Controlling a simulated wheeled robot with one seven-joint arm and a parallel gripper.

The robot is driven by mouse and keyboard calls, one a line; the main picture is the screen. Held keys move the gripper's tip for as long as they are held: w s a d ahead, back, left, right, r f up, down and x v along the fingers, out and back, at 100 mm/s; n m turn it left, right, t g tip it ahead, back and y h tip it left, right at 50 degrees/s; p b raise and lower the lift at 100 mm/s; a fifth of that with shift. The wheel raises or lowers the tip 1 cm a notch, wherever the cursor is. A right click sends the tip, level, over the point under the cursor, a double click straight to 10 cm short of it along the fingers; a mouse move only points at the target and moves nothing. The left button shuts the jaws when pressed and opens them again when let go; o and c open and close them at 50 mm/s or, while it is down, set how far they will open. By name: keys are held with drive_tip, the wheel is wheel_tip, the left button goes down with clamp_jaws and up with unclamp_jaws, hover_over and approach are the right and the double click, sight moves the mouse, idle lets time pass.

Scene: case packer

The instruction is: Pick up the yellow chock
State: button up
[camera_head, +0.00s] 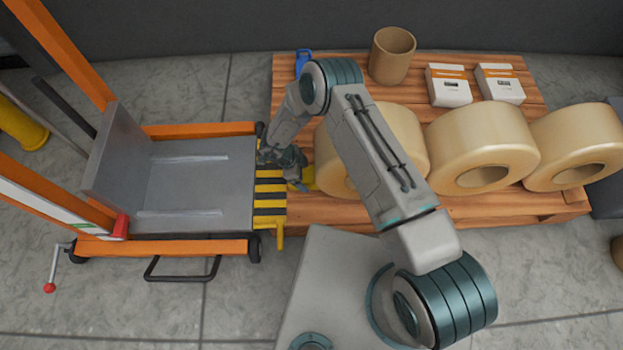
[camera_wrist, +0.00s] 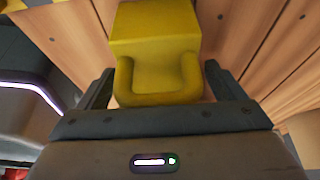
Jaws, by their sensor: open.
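The yellow chock (camera_wrist: 155,28) sits on the wooden pallet, with its loop handle toward my gripper in the wrist view. My gripper (camera_wrist: 158,82) is open, with one finger on each side of the handle. I cannot tell whether either finger touches it. In the head view a small part of the chock (camera_head: 309,178) shows beside the first big roll, mostly hidden behind my gripper (camera_head: 290,178) and arm.
Large tan rolls (camera_head: 480,140) lie along the pallet (camera_head: 480,208). A brown cylinder (camera_head: 392,55), two white boxes (camera_head: 448,85) and a blue object (camera_head: 303,62) are behind them. An orange-framed lift cart (camera_head: 200,247) with a striped yellow-black plate (camera_head: 270,197) stands at left.

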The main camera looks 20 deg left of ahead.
drive_tip(key=c, duration=1.4)
drive_tip(key=shift+c, duration=0.2)
drive_tip(key=shift+d+r, duration=0.1)
